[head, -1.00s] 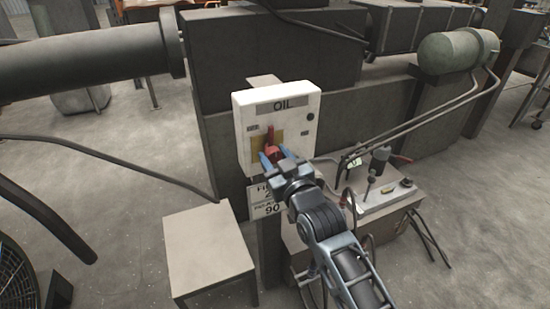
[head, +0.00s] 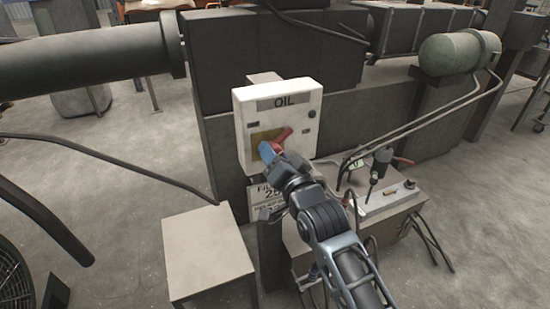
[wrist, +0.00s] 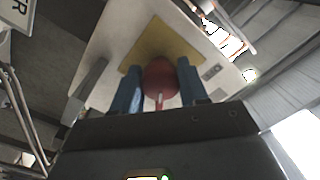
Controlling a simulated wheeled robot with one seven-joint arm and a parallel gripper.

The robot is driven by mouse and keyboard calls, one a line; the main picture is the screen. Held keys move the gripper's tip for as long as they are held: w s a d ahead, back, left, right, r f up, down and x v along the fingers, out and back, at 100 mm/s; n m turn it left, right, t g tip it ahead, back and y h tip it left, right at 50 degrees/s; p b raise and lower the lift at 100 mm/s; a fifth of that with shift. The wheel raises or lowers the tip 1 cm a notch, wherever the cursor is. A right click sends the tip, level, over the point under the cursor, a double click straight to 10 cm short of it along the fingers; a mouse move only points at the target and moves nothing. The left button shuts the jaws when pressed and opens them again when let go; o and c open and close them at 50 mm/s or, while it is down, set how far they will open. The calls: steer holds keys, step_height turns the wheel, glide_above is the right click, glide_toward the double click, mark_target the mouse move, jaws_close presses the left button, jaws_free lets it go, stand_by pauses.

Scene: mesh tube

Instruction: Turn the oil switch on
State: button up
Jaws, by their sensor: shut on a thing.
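The white oil switch box (head: 300,97), labelled OIL, stands upright on the machine in the head view. Its red knob (head: 283,135) sits in front of a yellow plate (head: 256,137) and points up and to the right. My gripper (head: 272,150), with blue fingers, is at the knob and turned with it. In the wrist view the red knob (wrist: 160,80) lies between the two blue fingers of my gripper (wrist: 160,88), which is shut on it. The knob's lower part is hidden by the gripper in the head view.
A grey stool-like box (head: 207,247) stands below left of the switch. A metal bench (head: 385,202) with a drill-like tool (head: 379,165) and cables is at the right. Pipes (head: 435,118) run along the machine. Open floor (head: 480,200) lies farther right.

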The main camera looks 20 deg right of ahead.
steer(key=m, duration=0.3)
steer(key=shift+f+m+b, duration=0.15)
steer(key=shift+m+b, duration=0.15)
steer(key=shift+b, duration=0.1)
steer(key=shift+a+m+b, duration=0.1)
steer(key=shift+m+b, duration=0.3)
steer(key=shift+m, duration=1.4)
steer(key=o, duration=1)
steer(key=shift+r, duration=0.2)
steer(key=shift+s+b, duration=0.55)
steer(key=shift+s, duration=3.35)
